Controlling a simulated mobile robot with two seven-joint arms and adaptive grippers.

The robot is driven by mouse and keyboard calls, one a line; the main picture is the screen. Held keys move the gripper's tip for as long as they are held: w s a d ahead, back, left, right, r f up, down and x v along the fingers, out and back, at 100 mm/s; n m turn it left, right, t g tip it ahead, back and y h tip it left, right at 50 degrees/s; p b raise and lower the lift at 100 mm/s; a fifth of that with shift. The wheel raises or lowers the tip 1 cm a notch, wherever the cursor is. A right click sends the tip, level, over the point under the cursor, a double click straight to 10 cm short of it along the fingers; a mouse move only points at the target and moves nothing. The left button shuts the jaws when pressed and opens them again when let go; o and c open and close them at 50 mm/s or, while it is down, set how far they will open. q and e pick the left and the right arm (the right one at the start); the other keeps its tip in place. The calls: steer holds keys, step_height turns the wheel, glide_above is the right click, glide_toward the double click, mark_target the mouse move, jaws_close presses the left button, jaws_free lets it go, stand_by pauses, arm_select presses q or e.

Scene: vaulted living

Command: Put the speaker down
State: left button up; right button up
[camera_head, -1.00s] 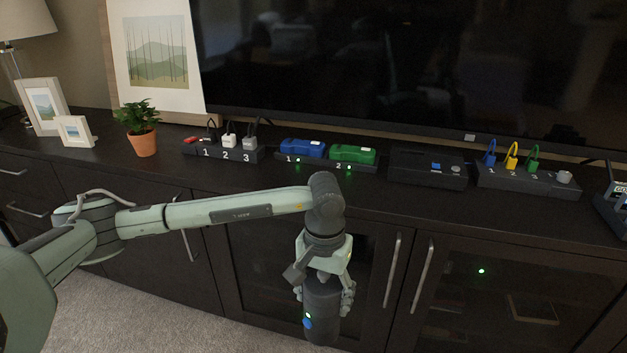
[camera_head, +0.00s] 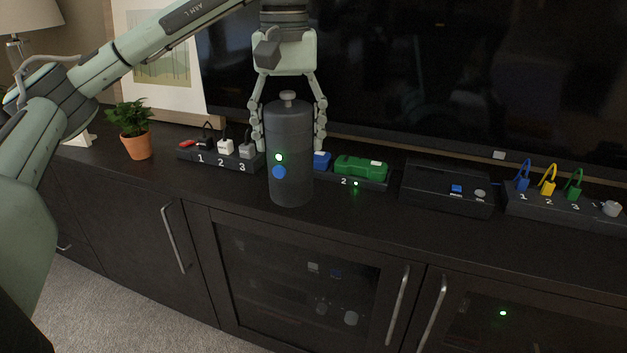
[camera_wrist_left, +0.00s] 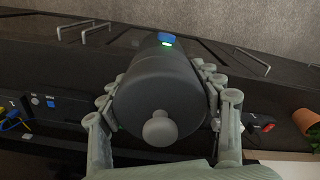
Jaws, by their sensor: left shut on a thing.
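The speaker (camera_head: 290,150) is a dark grey upright cylinder with a small knob on top, a lit green light and a blue button on its front. My left gripper (camera_head: 289,128) comes down from above and is shut on the speaker, one finger on each side. The speaker is over the front part of the dark cabinet top (camera_head: 375,222); whether its base touches the surface I cannot tell. In the left wrist view the speaker (camera_wrist_left: 158,95) fills the space between the fingers, seen from its knob end. My right gripper is not in view.
Behind the speaker stand a numbered power strip (camera_head: 213,160), a green device (camera_head: 361,168) in a dock, a black box (camera_head: 447,187) and a strip with coloured cables (camera_head: 570,205). A potted plant (camera_head: 133,130) is at left. The television (camera_head: 430,70) stands behind. The cabinet's front strip is clear.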

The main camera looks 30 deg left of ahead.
arm_select(q)
steer(key=w+f, duration=0.1)
steer(key=w+a+f, duration=0.1)
steer(key=w, duration=0.1)
steer(key=shift+w+a+f, duration=0.15)
steer(key=shift+w+f, duration=0.1)
steer(key=w+a+f, duration=0.2)
steer(key=w+f, duration=0.4)
steer(key=f, duration=0.1)
steer(key=shift+a+f, duration=0.15)
steer(key=shift+f, duration=0.2)
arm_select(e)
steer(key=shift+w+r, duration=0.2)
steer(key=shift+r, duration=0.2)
arm_select(q)
steer(key=shift+f, duration=0.15)
steer(key=o, duration=1.9)
steer(key=shift+c, duration=0.2)
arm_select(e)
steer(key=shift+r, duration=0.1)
